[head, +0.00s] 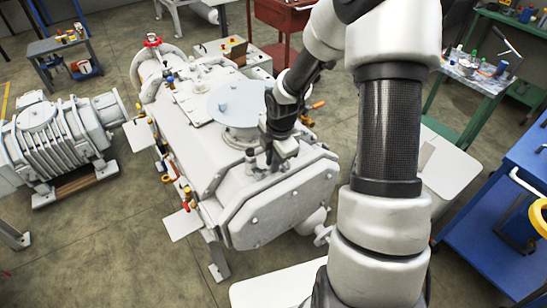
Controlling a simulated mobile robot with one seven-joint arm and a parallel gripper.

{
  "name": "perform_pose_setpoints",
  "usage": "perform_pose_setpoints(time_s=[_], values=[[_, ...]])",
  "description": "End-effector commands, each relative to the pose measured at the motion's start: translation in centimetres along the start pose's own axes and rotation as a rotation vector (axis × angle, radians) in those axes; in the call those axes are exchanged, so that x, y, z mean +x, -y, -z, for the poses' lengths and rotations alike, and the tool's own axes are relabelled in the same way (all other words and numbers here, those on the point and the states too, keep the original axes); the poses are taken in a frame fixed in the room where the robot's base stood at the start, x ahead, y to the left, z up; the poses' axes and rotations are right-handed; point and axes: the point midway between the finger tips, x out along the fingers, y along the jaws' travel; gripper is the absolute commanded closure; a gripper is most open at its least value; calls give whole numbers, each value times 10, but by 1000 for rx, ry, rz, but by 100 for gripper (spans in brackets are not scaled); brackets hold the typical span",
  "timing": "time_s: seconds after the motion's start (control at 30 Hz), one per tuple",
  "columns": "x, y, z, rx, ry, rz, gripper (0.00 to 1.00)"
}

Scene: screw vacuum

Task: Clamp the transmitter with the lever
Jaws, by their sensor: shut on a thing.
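The large pale grey vacuum machine (290,205) stands in the middle of the head view, with a light round disc (232,104) on its top port. My gripper (272,166) reaches down to the machine's top, just in front and to the right of the disc. It is shut on a small part there, which looks like the lever; the fingers and wrist hide most of it. The transmitter cannot be made out clearly from this view.
Valves with red and yellow handles line the machine's left side (186,190). A blue cart (500,215) and a green-framed bench (475,75) stand at right.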

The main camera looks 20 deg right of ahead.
Motion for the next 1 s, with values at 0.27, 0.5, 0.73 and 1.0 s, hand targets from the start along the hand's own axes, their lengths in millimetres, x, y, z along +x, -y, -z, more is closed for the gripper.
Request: perform_pose_setpoints(time_s=[0.27, 0.5, 0.73, 1.0], values=[[0, -4, 0, -57, -11, -2, 100], [0, -4, 0, -65, -11, -3, 100], [0, -4, 0, -65, -11, -3, 78], [0, -3, 0, -62, -11, -1, 68]])
